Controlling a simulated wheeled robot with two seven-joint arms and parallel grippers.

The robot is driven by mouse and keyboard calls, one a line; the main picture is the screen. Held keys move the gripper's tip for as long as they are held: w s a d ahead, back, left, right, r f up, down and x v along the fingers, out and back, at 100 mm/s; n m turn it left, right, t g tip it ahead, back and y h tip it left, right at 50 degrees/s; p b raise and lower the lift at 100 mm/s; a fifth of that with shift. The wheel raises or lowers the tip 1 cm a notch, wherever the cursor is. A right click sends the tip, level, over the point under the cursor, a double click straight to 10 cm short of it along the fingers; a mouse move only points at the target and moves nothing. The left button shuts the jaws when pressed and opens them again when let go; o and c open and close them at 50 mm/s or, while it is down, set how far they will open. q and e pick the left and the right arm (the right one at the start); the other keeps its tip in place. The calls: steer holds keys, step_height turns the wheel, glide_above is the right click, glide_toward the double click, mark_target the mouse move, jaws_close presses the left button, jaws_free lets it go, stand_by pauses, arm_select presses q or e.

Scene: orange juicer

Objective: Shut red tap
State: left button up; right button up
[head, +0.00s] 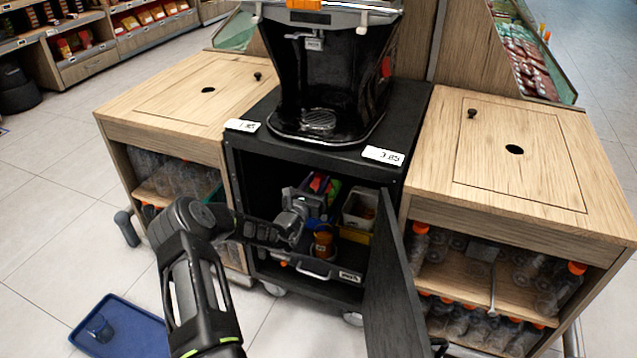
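The black juicer (330,85) stands on top of a black cabinet (375,172). A small red part (386,67) shows on the juicer's right side; I cannot tell whether it is the red tap or how it is set. A silver spout (306,38) is at the juicer's upper front. My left gripper (298,220) reaches into the open cabinet, well below the juicer. It is next to an orange-brown container (324,243). Its fingers are too small and dark to tell whether they are open or shut. My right gripper is not in view.
The cabinet door (393,290) stands open toward me at the right. Wooden counters (180,95) (520,160) with bottles below flank the cabinet. A box (360,208) sits inside it. A blue tray (120,330) holding a cup lies on the floor at left.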

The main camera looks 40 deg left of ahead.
arm_select(q)
steer(key=shift+w+a, duration=0.15)
steer(key=shift+w, duration=0.3)
steer(key=shift+c, duration=0.3)
jaws_close()
